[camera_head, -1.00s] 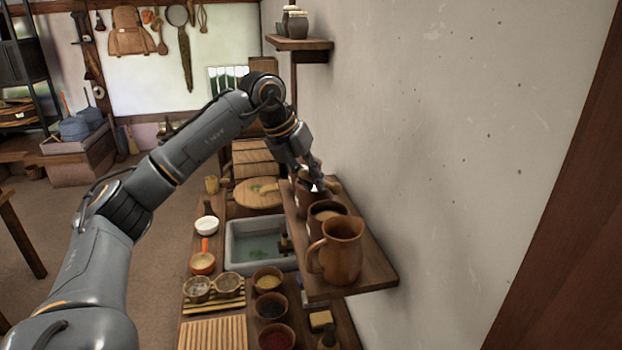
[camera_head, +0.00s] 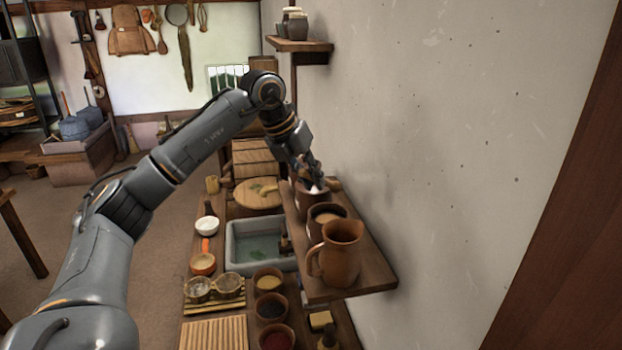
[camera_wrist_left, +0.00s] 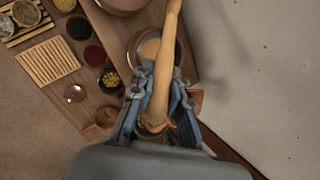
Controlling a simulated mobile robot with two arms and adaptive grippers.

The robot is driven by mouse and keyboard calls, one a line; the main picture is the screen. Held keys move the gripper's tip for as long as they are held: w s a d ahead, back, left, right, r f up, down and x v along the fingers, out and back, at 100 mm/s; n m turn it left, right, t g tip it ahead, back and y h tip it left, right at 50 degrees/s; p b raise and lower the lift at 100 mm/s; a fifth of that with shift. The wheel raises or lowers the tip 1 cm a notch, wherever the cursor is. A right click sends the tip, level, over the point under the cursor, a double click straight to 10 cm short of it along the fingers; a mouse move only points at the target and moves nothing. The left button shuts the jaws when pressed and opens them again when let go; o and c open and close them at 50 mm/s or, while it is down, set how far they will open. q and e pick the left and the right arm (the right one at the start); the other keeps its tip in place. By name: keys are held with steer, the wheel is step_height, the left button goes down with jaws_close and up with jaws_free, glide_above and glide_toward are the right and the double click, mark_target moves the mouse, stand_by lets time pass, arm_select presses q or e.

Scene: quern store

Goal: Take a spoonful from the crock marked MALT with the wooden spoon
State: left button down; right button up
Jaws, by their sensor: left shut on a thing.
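My left gripper (camera_head: 314,178) is shut on the wooden spoon (camera_wrist_left: 165,75), which runs up between the fingers past the top edge of the wrist view. In the head view part of the spoon (camera_head: 333,186) shows beside the fingertips. The gripper is over the farthest crock (camera_head: 311,203) on the wall shelf (camera_head: 368,276); something pale shows at its mouth. A second crock (camera_head: 327,217) with tan contents stands nearer. It also shows behind the spoon in the wrist view (camera_wrist_left: 149,48). I cannot read any MALT mark, and the spoon's bowl is hidden. My right gripper is not in view.
A brown jug (camera_head: 342,250) stands at the shelf's near end. The wall (camera_head: 450,130) is close on the right. Below left are a stone basin (camera_head: 238,262), several small bowls and a slatted board (camera_head: 213,333). A small shelf (camera_head: 300,45) hangs farther back.

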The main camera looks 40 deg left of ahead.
arm_select(q)
steer(key=shift+r+p, duration=0.3)
steer(key=shift+r, duration=2.6)
